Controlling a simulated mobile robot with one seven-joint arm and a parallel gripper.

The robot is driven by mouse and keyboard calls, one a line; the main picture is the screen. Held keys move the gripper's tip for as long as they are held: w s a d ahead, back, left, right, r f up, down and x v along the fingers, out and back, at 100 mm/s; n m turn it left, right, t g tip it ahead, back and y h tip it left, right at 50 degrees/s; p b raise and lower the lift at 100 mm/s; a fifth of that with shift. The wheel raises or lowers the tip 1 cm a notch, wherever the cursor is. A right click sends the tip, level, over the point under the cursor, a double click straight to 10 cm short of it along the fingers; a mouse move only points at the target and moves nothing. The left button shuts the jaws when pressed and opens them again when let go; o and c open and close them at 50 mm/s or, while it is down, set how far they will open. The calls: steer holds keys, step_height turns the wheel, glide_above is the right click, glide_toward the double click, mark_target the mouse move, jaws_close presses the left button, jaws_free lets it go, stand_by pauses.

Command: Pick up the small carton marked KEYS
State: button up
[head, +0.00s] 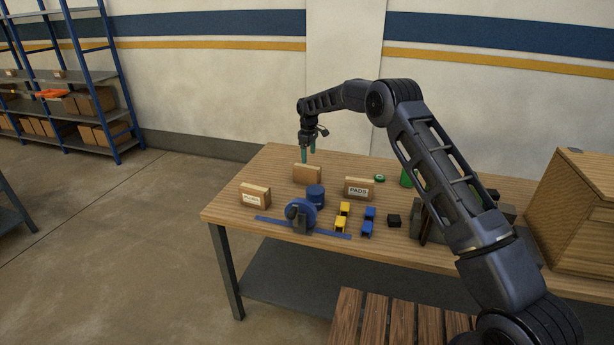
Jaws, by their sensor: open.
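Three small cartons stand on the wooden workbench (226,212). The front-left carton (255,196) has a white label too small to read. The back carton (307,174) shows a plain brown side with no readable mark. The right carton (359,188) reads PADS. I cannot tell from this view which carton is marked KEYS. My gripper (308,155) is open and empty, pointing down with green-tipped fingers. In the picture it is just above the back carton; I cannot tell the exact gap.
A blue cylinder (315,194) stands between the cartons, close to a blue disc device (299,214). Yellow blocks (341,222), blue blocks (367,228) and a black block (393,220) lie to the right. A large wooden box (575,210) takes up the bench's right end.

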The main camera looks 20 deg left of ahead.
mark_target(307, 174)
steer(key=shift+s+a+f, duration=0.1)
steer(key=shift+a+f, duration=0.25)
steer(key=shift+f, duration=5.4)
steer(key=c, duration=1.3)
steer(key=shift+r, duration=0.1)
